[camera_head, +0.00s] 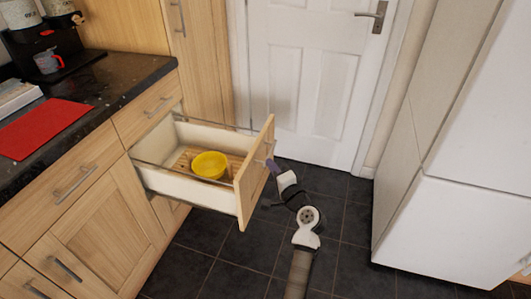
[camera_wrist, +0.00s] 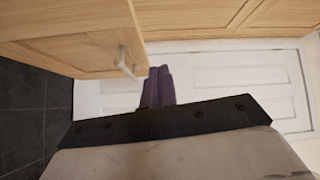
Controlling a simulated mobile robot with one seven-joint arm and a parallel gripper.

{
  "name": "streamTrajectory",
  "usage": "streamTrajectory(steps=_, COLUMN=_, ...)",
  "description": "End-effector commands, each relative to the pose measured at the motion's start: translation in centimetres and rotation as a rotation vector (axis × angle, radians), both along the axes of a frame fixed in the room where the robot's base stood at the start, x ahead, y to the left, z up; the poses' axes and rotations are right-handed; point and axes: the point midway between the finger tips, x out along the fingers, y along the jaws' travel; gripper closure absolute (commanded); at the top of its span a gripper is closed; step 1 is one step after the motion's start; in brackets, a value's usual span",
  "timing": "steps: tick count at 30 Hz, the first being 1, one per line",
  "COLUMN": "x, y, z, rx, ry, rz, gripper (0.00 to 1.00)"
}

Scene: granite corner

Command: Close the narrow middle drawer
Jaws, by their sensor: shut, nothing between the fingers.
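In the wrist view the purple fingers of my gripper (camera_wrist: 158,86) are together and empty, just right of the drawer's metal handle (camera_wrist: 124,62). The drawer front (camera_wrist: 75,45) fills the upper left of that view.
A white door (camera_head: 305,80) stands behind the drawer, and a white fridge (camera_head: 455,225) is on the right. A dark countertop (camera_head: 110,85) holds a red mat (camera_head: 42,128) and a coffee machine.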

Motion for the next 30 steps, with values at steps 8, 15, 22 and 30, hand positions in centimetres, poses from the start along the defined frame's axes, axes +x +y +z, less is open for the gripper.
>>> streamTrajectory(steps=8, x=-1.7, y=-4.8, z=-4.0, rx=0.151, ry=0.110, rz=-0.008, gripper=1.00)
streamTrajectory(steps=15, x=1.9, y=-2.9, z=-3.7, rx=0.149, ry=0.107, rz=-0.006, gripper=1.00)
streamTrajectory(steps=22, x=6.4, y=-0.6, z=-3.7, rx=0.148, ry=0.106, rz=-0.007, gripper=1.00)
streamTrajectory(steps=30, x=7.8, y=2.7, z=-3.8, rx=0.146, ry=0.107, rz=-0.008, gripper=1.00)
